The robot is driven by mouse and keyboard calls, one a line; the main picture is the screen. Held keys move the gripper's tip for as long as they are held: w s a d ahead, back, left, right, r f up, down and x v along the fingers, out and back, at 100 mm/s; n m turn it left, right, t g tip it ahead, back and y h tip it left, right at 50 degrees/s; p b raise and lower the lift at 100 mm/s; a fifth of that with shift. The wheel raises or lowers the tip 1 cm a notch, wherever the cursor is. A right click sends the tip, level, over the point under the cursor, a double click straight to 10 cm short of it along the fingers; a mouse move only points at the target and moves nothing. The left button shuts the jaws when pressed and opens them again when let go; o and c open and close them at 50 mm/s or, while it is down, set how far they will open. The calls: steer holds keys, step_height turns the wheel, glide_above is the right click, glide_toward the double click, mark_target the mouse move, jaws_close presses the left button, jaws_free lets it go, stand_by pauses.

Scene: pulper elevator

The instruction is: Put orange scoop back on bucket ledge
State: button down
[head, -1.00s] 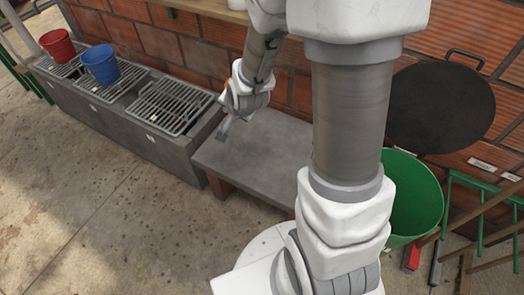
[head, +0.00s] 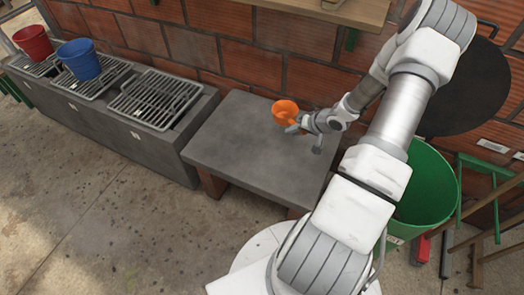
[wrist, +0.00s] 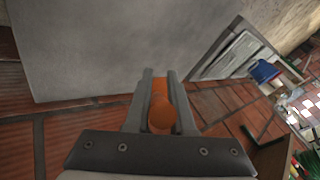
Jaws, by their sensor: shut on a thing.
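The orange scoop (head: 285,112) is held in my gripper (head: 293,127), above the right-hand part of the grey slab table in the head view. In the wrist view the orange scoop (wrist: 162,115) shows between the two fingers of my gripper (wrist: 159,74), which are shut on it. The bucket ledge (head: 105,125) is the long grey block at the left, with metal grates on top. A red bucket (head: 33,43) and a blue bucket (head: 79,60) stand on its far left part. The scoop is well to the right of the ledge.
The low grey slab table (head: 235,140) looks bare beneath my gripper. A brick wall (head: 240,45) runs behind, with a wooden shelf (head: 362,12) on it. A large green bucket (head: 428,185) and a black round disc (head: 465,90) are at the right. The front-left floor is clear.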

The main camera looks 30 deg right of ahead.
step_height(320, 180, down, 4)
steer(key=s+d, duration=0.2)
steer(key=d, duration=0.1)
steer(key=shift+w+a+f+b, duration=0.75)
steer(key=shift+a+f+b, duration=1.1)
steer(key=shift+b, duration=0.3)
steer(key=shift+w+a+f+b, duration=0.8)
steer(key=shift+a+f+b, duration=1.05)
steer(key=shift+b, duration=0.25)
steer(key=shift+w+a+f+b, duration=0.75)
steer(key=shift+a+f+b, duration=1.05)
steer(key=shift+b, duration=0.35)
steer(key=shift+f, duration=0.15)
steer(key=c, duration=0.8)
jaws_free()
steer(key=shift+o, duration=0.2)
steer(key=shift+s+d+r, duration=0.15)
steer(key=shift+r, duration=0.25)
steer(key=p+v, duration=0.5)
steer(key=v, duration=0.6)
steer(key=shift+p, duration=0.3)
